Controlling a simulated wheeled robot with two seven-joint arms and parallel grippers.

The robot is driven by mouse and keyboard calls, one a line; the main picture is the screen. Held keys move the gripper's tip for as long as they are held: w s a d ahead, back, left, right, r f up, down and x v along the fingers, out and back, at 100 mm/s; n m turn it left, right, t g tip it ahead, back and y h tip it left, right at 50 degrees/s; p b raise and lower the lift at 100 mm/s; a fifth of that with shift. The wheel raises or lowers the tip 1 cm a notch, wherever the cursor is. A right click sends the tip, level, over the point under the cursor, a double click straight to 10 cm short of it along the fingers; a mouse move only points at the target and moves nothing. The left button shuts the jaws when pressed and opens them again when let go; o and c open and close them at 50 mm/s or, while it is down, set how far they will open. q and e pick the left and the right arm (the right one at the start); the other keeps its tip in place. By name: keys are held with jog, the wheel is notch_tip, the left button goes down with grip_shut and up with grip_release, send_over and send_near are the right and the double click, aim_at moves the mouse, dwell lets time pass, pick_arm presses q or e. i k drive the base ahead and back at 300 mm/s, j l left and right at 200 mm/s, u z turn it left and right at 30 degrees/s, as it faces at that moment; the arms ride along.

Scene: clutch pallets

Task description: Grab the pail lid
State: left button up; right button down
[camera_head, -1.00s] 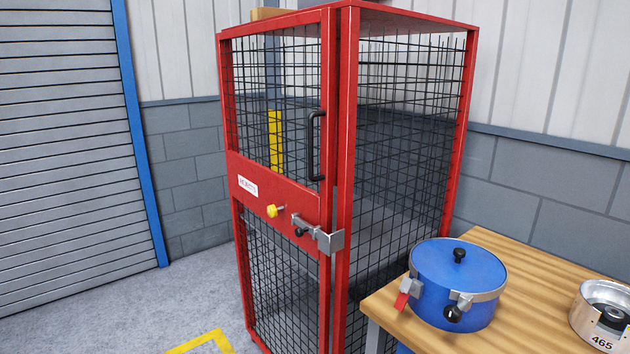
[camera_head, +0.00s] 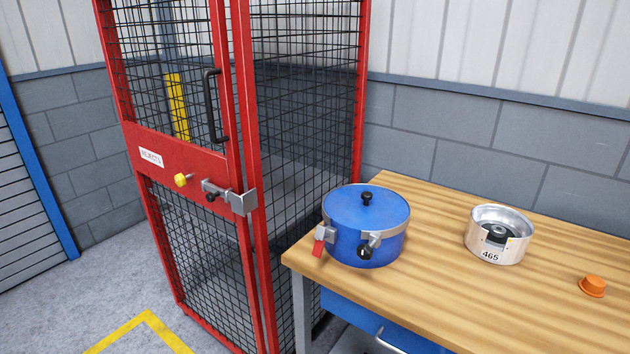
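The blue pail (camera_head: 345,247) stands upright on the left part of the wooden workbench. Its round blue lid (camera_head: 340,207) sits on top with a black knob (camera_head: 367,198) in the middle. A metal band runs around the lid's edge, with a red-handled latch (camera_head: 318,249) at the left front and a black knob clamp (camera_head: 366,252) at the front. Neither of my grippers is in view.
The workbench (camera_head: 435,288) also holds a metal housing marked 465 (camera_head: 490,256) and an orange cap (camera_head: 592,286). Bare wood lies between them. A tall red mesh cage (camera_head: 190,163) with a closed, latched door stands left of the bench. Grey floor with yellow marking is at lower left.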

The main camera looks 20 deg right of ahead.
aim_at(356, 207)
jog(key=i+l+z, duration=0.15)
jog(key=z, duration=0.35)
jog(key=i+l+z, duration=0.2)
jog(key=z, duration=0.3)
jog(key=i+l+z, duration=0.25)
jog(key=z, duration=0.2)
